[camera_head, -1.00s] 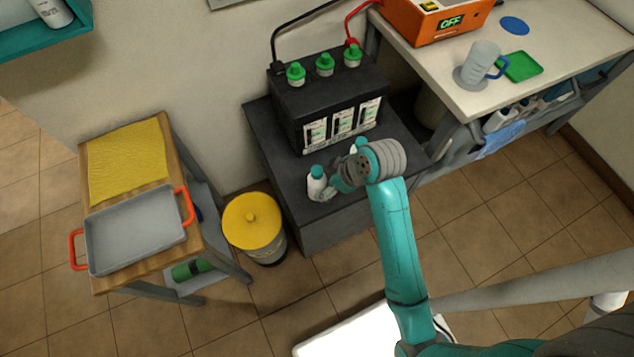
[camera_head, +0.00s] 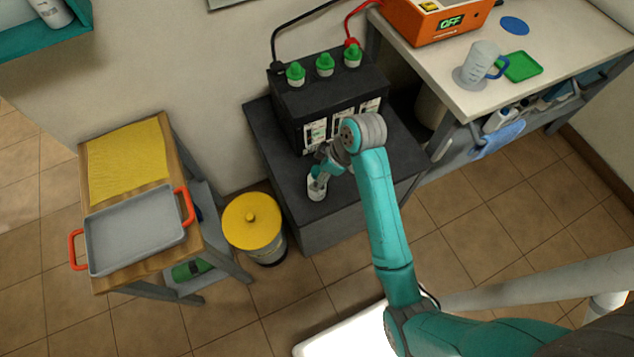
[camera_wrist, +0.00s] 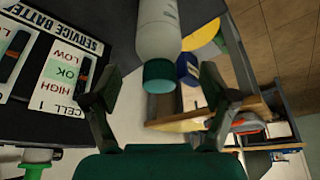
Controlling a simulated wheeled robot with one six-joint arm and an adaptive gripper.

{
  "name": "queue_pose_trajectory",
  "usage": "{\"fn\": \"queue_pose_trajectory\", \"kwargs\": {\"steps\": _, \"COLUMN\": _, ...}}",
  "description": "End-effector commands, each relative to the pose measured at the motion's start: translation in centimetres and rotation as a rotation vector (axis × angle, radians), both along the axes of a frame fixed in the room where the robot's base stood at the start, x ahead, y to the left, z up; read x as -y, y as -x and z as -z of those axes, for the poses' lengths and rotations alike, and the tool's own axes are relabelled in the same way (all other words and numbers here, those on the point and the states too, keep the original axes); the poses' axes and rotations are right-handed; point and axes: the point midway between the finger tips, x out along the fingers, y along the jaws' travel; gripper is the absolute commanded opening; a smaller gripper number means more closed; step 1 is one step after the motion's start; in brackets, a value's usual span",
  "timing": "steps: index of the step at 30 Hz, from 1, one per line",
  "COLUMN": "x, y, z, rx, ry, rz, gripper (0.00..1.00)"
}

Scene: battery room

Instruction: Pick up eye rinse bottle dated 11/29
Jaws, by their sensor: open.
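A white bottle (camera_head: 317,188) stands near the front left of the dark battery stand, partly covered by my gripper. In the wrist view the white bottle (camera_wrist: 158,32) has a teal cap and lies ahead between the fingers, with gaps on both sides. No date on it can be read. My gripper (camera_wrist: 161,78) is open around the line of the cap; in the head view my gripper (camera_head: 319,174) is right at the bottle's top. My arm now hides the place of a second teal-capped bottle.
The black battery (camera_head: 335,92) with green caps rises close behind. The battery stand (camera_head: 330,222) has bare top at the front. A yellow-lidded bin (camera_head: 252,220) stands left of it, and a wooden cart with a grey tray (camera_head: 137,230) farther left. A workbench (camera_head: 460,95) is at right.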

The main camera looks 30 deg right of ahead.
Motion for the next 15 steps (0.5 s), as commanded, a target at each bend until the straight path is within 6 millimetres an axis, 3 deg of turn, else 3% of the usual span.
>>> {"fn": "queue_pose_trajectory", "kwargs": {"steps": 7, "x": -1.1, "y": -1.0, "z": 3.2, "rx": -0.004, "ry": -0.001, "rz": -0.002, "gripper": 0.84}}
{"fn": "queue_pose_trajectory", "kwargs": {"steps": 15, "x": -1.3, "y": -1.3, "z": 4.2, "rx": -0.001, "ry": 0.0, "rz": 0.0, "gripper": 0.84}}
